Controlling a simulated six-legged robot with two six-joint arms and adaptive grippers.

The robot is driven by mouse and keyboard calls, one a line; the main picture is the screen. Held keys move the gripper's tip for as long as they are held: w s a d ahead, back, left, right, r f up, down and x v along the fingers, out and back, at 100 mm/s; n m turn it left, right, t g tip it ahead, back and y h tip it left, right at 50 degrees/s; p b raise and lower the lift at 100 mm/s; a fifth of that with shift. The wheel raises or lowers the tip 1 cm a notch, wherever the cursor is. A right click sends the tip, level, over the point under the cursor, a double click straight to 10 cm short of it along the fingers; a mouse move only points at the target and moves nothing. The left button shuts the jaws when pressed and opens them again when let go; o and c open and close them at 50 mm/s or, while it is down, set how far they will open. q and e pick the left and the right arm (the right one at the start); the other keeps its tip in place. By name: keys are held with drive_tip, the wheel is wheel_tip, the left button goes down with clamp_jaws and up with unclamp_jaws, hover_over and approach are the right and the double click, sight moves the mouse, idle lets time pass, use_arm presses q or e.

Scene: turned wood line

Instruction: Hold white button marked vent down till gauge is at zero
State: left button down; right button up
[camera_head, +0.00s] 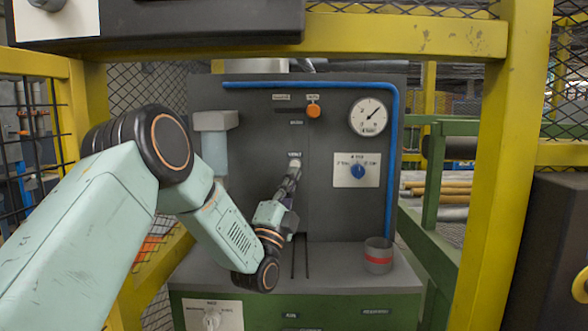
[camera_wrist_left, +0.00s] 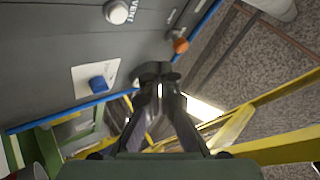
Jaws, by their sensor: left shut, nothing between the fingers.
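The white button (camera_wrist_left: 117,12) marked VENT shows at the top of the left wrist view, uncovered and apart in the picture from my fingertips. I see no contact with the button. The round gauge (camera_head: 368,116) is at the panel's upper right, its needle pointing up and right, its numbers too small to read.
A blue selector knob (camera_head: 358,171) is below the gauge. A grey cup with a red band (camera_head: 378,255) stands on the ledge. Yellow posts (camera_head: 498,170) and mesh frame the panel.

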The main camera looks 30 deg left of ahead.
sight(295, 165)
use_arm(q)
drive_tip(key=w+a+b, duration=0.2)
drive_tip(key=w+a, duration=0.1)
drive_tip(key=w, duration=0.2)
drive_tip(key=shift+w+a+b, duration=0.15)
drive_tip(key=shift+w+b, duration=0.25)
drive_tip(key=shift+w+a, duration=0.1)
idle(0.3)
idle(0.9)
drive_tip(key=shift+w+a+f+b, duration=0.1)
drive_tip(key=shift+w+a+b, duration=0.1)
drive_tip(key=shift+w+b, duration=0.1)
